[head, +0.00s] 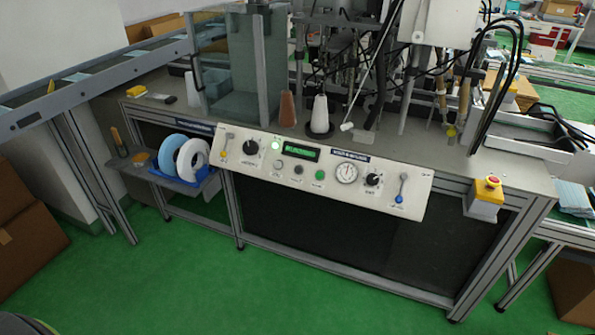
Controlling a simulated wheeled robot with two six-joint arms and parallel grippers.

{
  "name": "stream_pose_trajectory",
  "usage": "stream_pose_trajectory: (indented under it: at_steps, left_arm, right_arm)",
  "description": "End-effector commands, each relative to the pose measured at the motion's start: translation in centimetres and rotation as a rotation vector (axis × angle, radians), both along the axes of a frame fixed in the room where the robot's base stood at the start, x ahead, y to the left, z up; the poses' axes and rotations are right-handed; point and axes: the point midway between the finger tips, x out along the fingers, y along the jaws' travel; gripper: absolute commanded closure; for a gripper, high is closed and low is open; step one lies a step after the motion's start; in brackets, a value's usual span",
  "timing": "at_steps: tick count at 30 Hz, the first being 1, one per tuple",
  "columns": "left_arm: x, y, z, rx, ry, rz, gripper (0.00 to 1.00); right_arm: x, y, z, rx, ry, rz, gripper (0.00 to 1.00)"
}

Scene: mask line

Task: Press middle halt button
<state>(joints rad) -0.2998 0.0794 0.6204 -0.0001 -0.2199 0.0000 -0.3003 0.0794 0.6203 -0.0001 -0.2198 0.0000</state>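A slanted cream control panel (330,201) runs along the front of the machine table. Below its small green-lit display (301,152) is a row of three round buttons. They are a pale button (279,165) at left, a dark button (298,170) in the middle and a green button (320,175) at right. The labels under them are too small to read. A separate red mushroom button (492,182) sits on a yellow box (486,200) at the table's right corner. Neither of my grippers is in view, and nothing covers the panel.
Black knobs, a gauge (346,173) and levers with yellow and blue tips flank the buttons. A tray with white and blue rolls (190,158) juts out at left. Cardboard boxes (27,247) stand at far left. The green floor (240,295) before the table is clear.

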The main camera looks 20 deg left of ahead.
Motion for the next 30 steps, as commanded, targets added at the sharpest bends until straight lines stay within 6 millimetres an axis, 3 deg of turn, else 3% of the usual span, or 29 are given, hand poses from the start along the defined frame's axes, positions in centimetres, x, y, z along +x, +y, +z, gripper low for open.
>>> stream_pose_trajectory:
  at_steps: [1,5,30]
  left_arm:
    - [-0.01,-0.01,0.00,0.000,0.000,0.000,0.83]
    - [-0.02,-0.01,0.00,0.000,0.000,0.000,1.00]
    - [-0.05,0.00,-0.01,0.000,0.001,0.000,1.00]
  right_arm:
    - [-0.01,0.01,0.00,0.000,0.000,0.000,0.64]
    - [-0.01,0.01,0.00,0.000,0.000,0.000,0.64]
    - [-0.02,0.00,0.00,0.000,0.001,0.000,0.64]
